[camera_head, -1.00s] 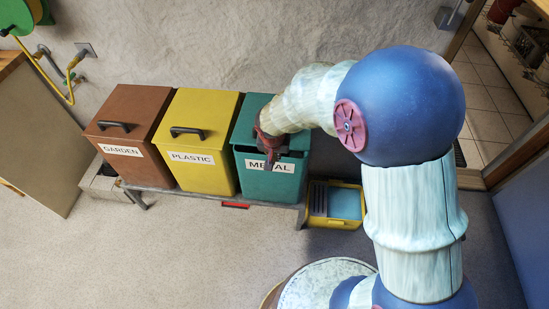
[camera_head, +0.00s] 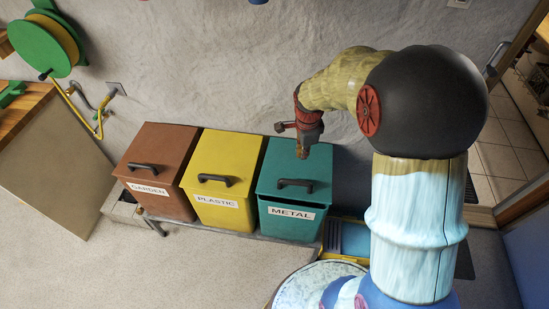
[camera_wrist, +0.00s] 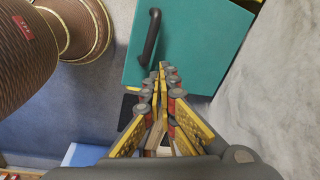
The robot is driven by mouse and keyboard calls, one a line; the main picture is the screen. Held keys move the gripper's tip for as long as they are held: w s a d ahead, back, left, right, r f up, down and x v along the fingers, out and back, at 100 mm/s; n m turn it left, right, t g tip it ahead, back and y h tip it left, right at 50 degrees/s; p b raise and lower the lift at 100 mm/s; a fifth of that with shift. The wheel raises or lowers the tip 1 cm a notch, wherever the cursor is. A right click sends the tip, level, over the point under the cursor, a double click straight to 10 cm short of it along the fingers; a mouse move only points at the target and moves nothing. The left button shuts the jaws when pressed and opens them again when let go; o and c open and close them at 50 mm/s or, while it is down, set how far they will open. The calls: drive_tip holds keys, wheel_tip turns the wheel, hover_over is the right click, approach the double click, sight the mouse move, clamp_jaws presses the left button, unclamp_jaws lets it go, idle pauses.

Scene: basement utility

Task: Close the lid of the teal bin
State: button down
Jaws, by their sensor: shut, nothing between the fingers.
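The teal bin (camera_head: 288,225), labelled METAL, stands at the right end of a row of three bins. Its teal lid (camera_head: 285,165) lies down over the top, with a dark handle (camera_head: 295,184) near the front edge. A thin dark line shows under the lid's front edge, and I cannot tell if the lid is fully flush. My gripper (camera_head: 302,153) is above the rear part of the lid, pointing down, shut and empty. In the wrist view the lid (camera_wrist: 200,45) and handle (camera_wrist: 151,35) lie beyond my closed fingertips (camera_wrist: 167,72). I see no contact.
A yellow PLASTIC bin (camera_head: 226,212) and a brown GARDEN bin (camera_head: 158,195) stand to the left, lids down. A yellow and blue tray (camera_head: 350,240) is at the right. The wall (camera_head: 240,65) is close behind. A round table (camera_head: 310,287) is in front.

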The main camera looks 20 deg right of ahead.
drive_tip(key=f+m+b, duration=0.1)
drive_tip(key=f, duration=0.3)
drive_tip(key=f+m+b, duration=0.1)
drive_tip(key=f, duration=0.4)
drive_tip(key=a+f+m+b, duration=0.1)
drive_tip(key=f, duration=0.4)
drive_tip(key=shift+w+a+m+g, duration=0.1)
drive_tip(key=shift+w+m+g, duration=0.2)
drive_tip(key=shift+w+m, duration=0.1)
